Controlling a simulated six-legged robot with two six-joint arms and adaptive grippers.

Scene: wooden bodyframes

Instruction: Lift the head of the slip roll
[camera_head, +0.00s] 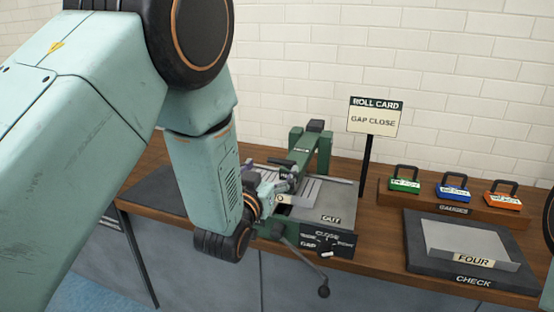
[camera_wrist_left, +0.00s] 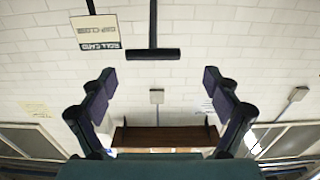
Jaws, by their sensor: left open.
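The slip roll (camera_head: 318,160) is a green machine on the wooden bench, with a grey plate marked OUT and a dark-topped green head (camera_head: 313,140). A small lever (camera_head: 326,253) sits on its front panel marked GAP and CLOSE. My left gripper (camera_head: 287,184) is in front of the machine and partly covers it. In the left wrist view its fingers (camera_wrist_left: 158,78) are spread, with nothing between them. A dark T-shaped bar (camera_wrist_left: 152,54) shows beyond the fingertips in that view; I cannot tell whether it belongs to the head. My right gripper is out of view.
A sign (camera_head: 374,118) reading ROLL CARD, GAP CLOSE stands on a post behind. Green (camera_head: 404,184), blue (camera_head: 453,193) and orange (camera_head: 502,199) gauges sit on a wooden rack. A dark CHECK tray (camera_head: 418,262) lies in front. A crank (camera_head: 323,291) hangs past the bench front.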

